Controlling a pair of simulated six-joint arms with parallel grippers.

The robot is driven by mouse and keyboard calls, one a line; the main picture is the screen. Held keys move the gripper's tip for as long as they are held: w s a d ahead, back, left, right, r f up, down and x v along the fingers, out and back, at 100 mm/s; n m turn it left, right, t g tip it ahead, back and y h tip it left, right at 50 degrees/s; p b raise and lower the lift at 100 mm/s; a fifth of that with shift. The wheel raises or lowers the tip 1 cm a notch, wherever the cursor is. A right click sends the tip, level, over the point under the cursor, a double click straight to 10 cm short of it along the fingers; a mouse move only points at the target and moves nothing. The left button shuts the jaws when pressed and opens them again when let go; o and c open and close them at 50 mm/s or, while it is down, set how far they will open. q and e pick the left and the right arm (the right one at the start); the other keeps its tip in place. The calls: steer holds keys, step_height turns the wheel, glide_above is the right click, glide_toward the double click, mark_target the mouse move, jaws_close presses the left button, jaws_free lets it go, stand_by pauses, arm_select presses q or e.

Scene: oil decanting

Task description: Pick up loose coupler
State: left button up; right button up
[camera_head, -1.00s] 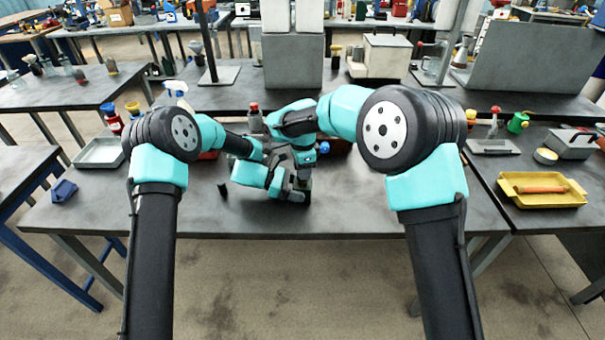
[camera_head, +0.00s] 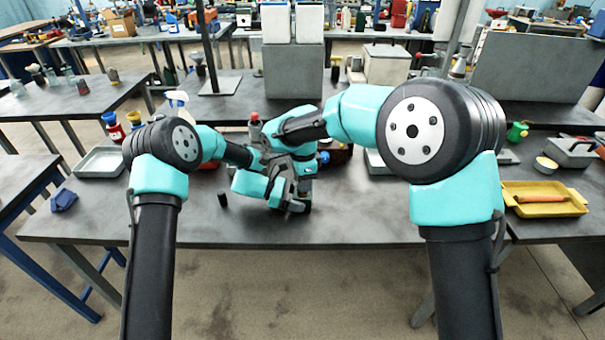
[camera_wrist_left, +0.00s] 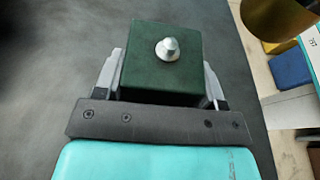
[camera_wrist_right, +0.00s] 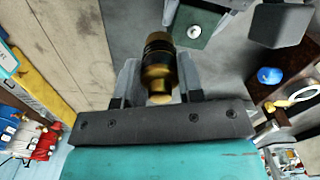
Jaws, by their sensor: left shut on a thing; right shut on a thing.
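The coupler (camera_wrist_right: 158,62), a black and brass cylinder, is between the fingers of my right gripper (camera_wrist_right: 158,72), which is shut on it. Its brass end (camera_wrist_left: 275,14) also shows at the top right of the left wrist view. My left gripper (camera_wrist_left: 163,65) is shut on a dark green block (camera_wrist_left: 150,75) with a silver nipple (camera_wrist_left: 168,48) on top. The block also shows beyond the coupler in the right wrist view (camera_wrist_right: 210,20). Coupler and nipple look apart. In the head view both grippers meet near the bench centre, and the arms hide most of what they hold.
A small black cylinder (camera_head: 222,199) stands on the bench left of the grippers. A grey tray (camera_head: 98,175) lies left, with a blue piece (camera_head: 64,200) nearby. A blue knob (camera_head: 324,157) is just right of the grippers. A yellow tray (camera_head: 520,209) lies far right. The front bench strip is clear.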

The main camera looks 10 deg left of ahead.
steer(key=s+d, duration=0.1)
steer(key=s, duration=1.2)
steer(key=shift+s+d, duration=0.15)
steer(key=shift+r, duration=0.3)
arm_select(q)
steer(key=o, duration=0.8)
steer(key=v, duration=1.2)
